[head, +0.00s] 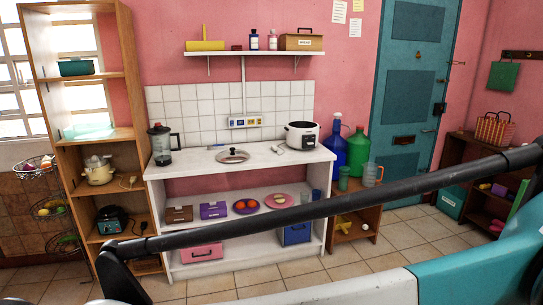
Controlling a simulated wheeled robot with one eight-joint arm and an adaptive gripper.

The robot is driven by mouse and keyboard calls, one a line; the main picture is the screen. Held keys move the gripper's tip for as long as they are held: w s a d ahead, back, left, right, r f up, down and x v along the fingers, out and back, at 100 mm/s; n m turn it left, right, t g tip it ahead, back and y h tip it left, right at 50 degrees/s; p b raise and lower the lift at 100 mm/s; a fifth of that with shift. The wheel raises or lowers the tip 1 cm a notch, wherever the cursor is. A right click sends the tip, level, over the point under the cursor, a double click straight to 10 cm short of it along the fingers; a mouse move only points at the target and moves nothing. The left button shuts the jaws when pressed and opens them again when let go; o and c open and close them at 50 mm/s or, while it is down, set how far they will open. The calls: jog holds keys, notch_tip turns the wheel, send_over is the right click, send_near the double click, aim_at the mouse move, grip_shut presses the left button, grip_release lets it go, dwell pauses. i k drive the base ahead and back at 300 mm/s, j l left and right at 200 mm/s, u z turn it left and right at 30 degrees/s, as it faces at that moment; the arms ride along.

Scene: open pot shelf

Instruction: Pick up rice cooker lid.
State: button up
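A round lid (232,156) with a clear or grey top, a metal rim and a dark knob lies on the white counter (190,166), left of the rice cooker. I take it for the rice cooker lid. The white rice cooker (301,136) stands open at the counter's right end, with its dark inside showing. My gripper cannot be made out in the head view. A long dark bar, which looks like part of my own body, crosses the lower part of the picture in front of the counter's lower shelves.
A blender (161,145) stands at the counter's left end. A wall shelf (255,52) hangs above. A tall wooden shelf (65,150) with pots stands left; a low stand with bottles (357,152) stands right. Counter space around the lid is mostly clear.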

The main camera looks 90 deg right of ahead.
aim_at(232, 155)
jog(key=z, duration=2.65)
jog(key=i+j+z, duration=0.15)
jog(key=i+j, duration=0.15)
jog(key=i, duration=0.2)
jog(key=i+j+z, duration=0.2)
jog(key=i+j, duration=0.15)
jog(key=i+j+z, duration=0.15)
jog(key=i+j, duration=0.3)
jog(key=i+j+z, duration=0.15)
jog(key=i+j, duration=0.35)
jog(key=i+j+z, duration=0.2)
jog(key=i+j, duration=0.25)
jog(key=i+j+z, duration=0.15)
jog(key=i+j, duration=0.2)
jog(key=j, duration=0.35)
